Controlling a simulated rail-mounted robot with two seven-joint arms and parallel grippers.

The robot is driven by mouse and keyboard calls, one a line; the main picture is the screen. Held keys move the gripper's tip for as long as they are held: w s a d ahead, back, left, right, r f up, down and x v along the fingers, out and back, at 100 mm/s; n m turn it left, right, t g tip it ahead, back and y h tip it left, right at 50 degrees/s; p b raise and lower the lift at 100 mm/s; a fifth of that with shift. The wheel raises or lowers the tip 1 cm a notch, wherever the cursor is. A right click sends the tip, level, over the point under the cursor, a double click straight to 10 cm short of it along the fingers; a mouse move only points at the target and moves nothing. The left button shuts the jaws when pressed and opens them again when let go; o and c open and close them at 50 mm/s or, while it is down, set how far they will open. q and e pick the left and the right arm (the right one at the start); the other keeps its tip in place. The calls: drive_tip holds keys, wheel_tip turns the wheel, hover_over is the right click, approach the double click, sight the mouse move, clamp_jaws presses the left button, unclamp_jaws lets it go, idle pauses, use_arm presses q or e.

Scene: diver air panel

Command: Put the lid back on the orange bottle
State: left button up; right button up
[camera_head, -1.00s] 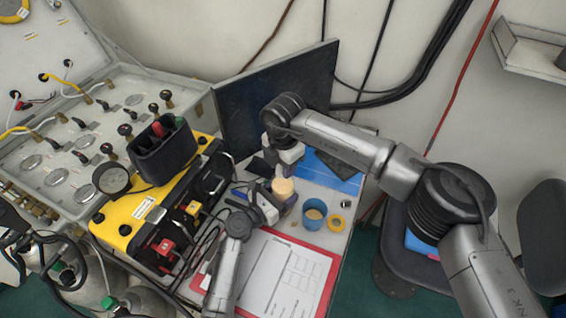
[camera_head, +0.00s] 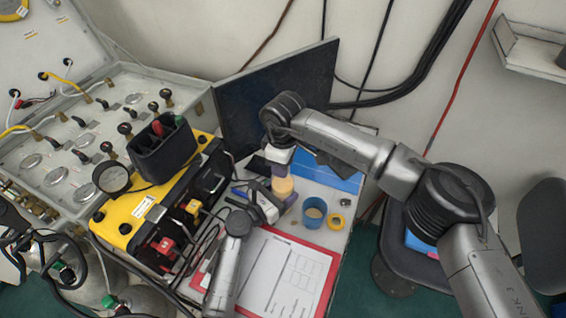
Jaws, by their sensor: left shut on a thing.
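The orange bottle (camera_head: 284,187) stands upright on the table; its lower part is partly hidden. My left gripper (camera_head: 278,203) reaches in from the lower left and is shut on the bottle. My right gripper (camera_head: 281,168) comes from the upper right and points down just above the bottle's top. A small purplish patch shows between it and the bottle; I cannot tell whether this is the lid. The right fingertips are too small and hidden to read.
A red clipboard (camera_head: 326,284) with paper lies in front. A yellow and black unit (camera_head: 119,231) is close on the left. A dark screen (camera_head: 240,115) stands behind.

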drive_tip(key=o, duration=0.9)
drive_tip(key=shift+r, duration=0.1)
drive_tip(key=shift+r, duration=2.15)
drive_tip(key=shift+c, duration=0.4)
